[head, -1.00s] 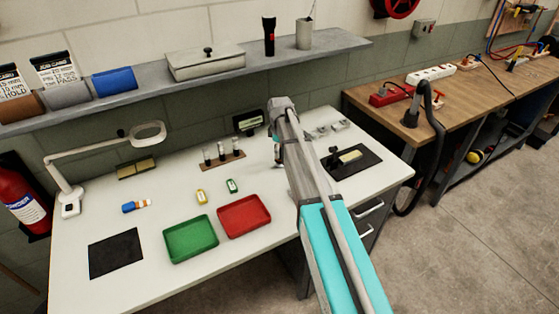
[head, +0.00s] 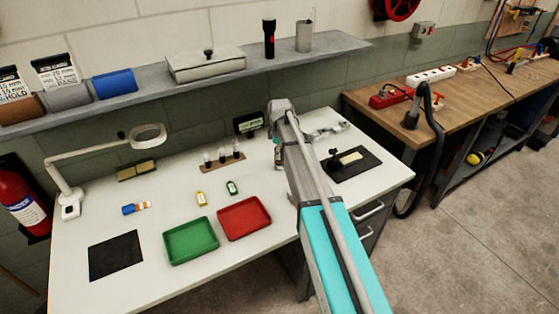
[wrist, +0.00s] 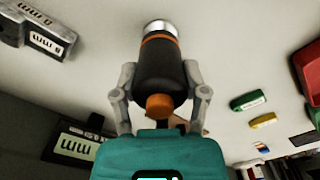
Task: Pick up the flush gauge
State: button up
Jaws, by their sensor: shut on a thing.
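My gripper (wrist: 160,78) is shut on a black cylinder with an orange band, an orange end and a silver tip, which I take to be the flush gauge (wrist: 158,55). The two fingers press on its sides in the wrist view. The silver tip points away from my palm, toward the pale worktop. I cannot tell whether the tip touches it. In the head view my arm covers most of the gripper and the gauge, over the right half of the white bench (head: 95,285).
A wooden rack (head: 223,163) of small vials and a dark display (head: 249,123) stand left of my arm. Red (head: 244,218) and green (head: 191,240) trays lie in front. A black mat (head: 368,168) lies to the right. Grey labelled blocks (wrist: 38,32) are near the gripper.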

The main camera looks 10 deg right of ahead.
jog(key=shift+r, duration=0.15)
jog(key=shift+r+p, duration=0.75)
jog(key=shift+p, duration=0.15)
jog(key=s+d+r+p, duration=0.1)
jog(key=s+r+p, duration=1)
jog(key=s, duration=0.3)
jog(key=shift+d, duration=0.4)
